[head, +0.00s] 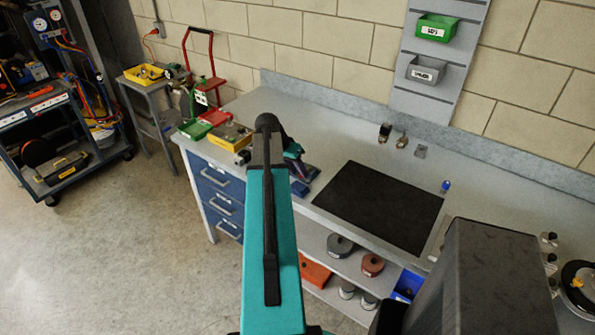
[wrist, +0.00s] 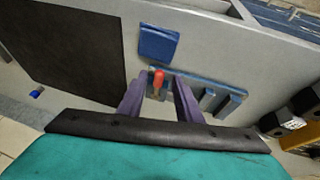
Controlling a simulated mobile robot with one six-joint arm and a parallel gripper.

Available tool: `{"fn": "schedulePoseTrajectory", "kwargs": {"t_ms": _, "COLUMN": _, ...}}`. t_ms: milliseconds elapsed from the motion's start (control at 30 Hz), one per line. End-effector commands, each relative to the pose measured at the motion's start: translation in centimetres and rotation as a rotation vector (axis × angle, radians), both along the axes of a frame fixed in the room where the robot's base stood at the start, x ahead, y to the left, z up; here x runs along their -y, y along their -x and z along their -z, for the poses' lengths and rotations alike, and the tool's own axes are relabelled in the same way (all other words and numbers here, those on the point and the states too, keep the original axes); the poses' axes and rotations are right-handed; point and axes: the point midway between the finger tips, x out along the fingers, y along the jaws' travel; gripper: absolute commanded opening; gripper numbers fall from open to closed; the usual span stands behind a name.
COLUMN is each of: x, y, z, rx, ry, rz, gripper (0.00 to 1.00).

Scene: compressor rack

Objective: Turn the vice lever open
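The blue vice (head: 305,174) is at the left end of the workbench, partly hidden behind my arm in the head view. In the wrist view its blue parts (wrist: 158,43) lie just ahead of my gripper. The lever (wrist: 158,77) has a red end and shows between my two purple fingers. My gripper (wrist: 160,80) is open, with a finger on each side of the lever. I see gaps beside the red end and cannot tell whether either finger touches the lever lower down.
A black mat (head: 378,205) lies on the workbench right of the vice. A yellow box (head: 231,136) stands left of the vice at the bench end. Small fittings (head: 402,141) stand near the back wall. Bare bench surface lies behind the vice.

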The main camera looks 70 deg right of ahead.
Motion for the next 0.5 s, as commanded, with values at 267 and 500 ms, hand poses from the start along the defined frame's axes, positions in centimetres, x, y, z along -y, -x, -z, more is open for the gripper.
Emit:
{"fn": "schedulePoseTrajectory", "kwargs": {"t_ms": 267, "x": 0.26, "y": 0.2, "z": 0.64, "rx": 0.001, "ry": 0.001, "rz": -0.001, "gripper": 0.32}}
{"fn": "schedulePoseTrajectory", "kwargs": {"t_ms": 500, "x": 0.24, "y": 0.21, "z": 0.66, "rx": 0.001, "ry": 0.001, "rz": -0.001, "gripper": 0.27}}
